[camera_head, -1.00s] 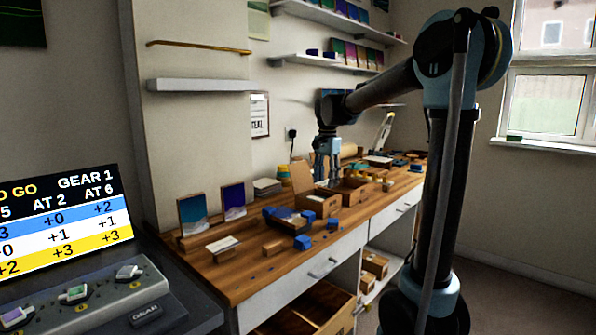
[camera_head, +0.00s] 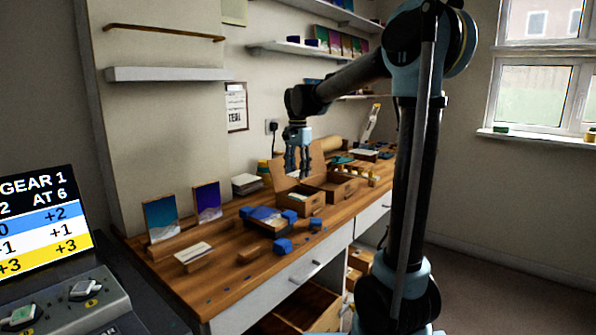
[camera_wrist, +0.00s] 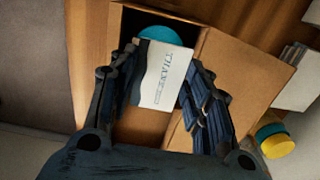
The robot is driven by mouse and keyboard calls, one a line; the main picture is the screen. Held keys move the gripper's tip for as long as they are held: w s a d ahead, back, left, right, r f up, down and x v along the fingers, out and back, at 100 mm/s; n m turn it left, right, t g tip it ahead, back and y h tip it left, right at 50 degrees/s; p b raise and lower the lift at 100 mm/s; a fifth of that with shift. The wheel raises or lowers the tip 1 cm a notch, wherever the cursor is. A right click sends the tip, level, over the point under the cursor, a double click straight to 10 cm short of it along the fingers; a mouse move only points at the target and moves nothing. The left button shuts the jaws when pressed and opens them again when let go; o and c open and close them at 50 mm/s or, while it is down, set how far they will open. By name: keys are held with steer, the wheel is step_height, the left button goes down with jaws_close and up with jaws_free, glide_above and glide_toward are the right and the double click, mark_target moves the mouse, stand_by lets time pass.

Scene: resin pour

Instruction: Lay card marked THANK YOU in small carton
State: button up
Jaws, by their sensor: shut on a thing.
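The card is over the open small carton (camera_wrist: 240,60), whose brown flap is folded out to the right. A teal round thing (camera_wrist: 160,34) shows in the carton, partly hidden by the card. In the head view my gripper (camera_head: 297,170) points down above the carton (camera_head: 309,207).
Another open wooden box (camera_head: 343,190) stands right beside the carton. Two picture cards (camera_head: 160,219) stand at left.

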mark_target(297, 197)
steer(key=shift+f, duration=4)
steer(key=o, duration=0.7)
steer(key=shift+r, duration=4)
